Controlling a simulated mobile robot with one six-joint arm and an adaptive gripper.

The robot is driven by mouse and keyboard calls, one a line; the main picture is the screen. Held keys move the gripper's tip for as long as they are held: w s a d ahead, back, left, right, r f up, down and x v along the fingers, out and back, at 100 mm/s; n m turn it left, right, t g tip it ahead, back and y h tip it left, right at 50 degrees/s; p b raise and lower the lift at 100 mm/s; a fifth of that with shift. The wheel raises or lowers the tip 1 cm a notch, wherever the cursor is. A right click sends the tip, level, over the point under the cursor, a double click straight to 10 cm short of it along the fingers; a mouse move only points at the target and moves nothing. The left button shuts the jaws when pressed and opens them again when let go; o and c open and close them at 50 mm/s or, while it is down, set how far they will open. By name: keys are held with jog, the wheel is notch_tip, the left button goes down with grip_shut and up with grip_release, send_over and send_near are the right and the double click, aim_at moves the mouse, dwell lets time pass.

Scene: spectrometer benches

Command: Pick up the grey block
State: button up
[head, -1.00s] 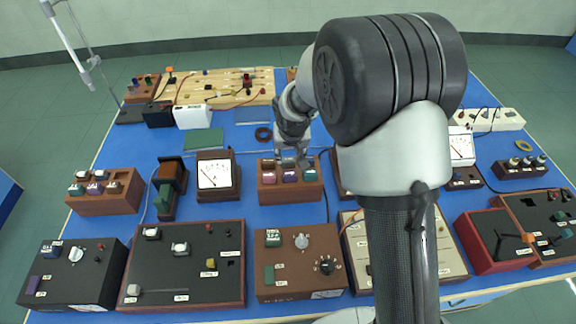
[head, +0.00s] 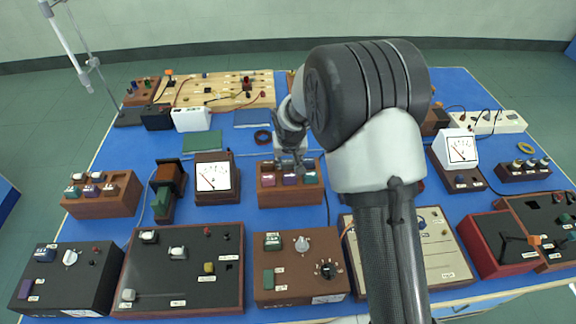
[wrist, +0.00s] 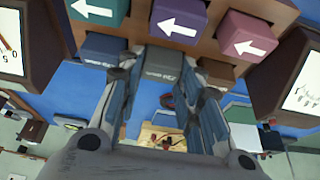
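The grey block (wrist: 163,64) sits in the back row of a brown wooden rack (wrist: 140,28), between a blue block (wrist: 103,48) and a brown block (wrist: 214,70). My gripper (wrist: 165,82) is over the rack with one finger on each side of the grey block. The fingers are apart and close to its sides; contact is not clear. In the head view my gripper (head: 291,168) reaches down at the back of the rack (head: 290,197) and hides the grey block.
Teal (wrist: 98,10), purple (wrist: 180,20) and pink (wrist: 247,38) blocks with white arrows stand in the rack's other row. A meter (head: 213,178) stands left of the rack. A brown control box (head: 300,285) lies in front.

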aim_at(288, 162)
jog(key=c, duration=0.3)
jog(key=shift+r+p, duration=4.15)
jog(key=shift+r, duration=7.35)
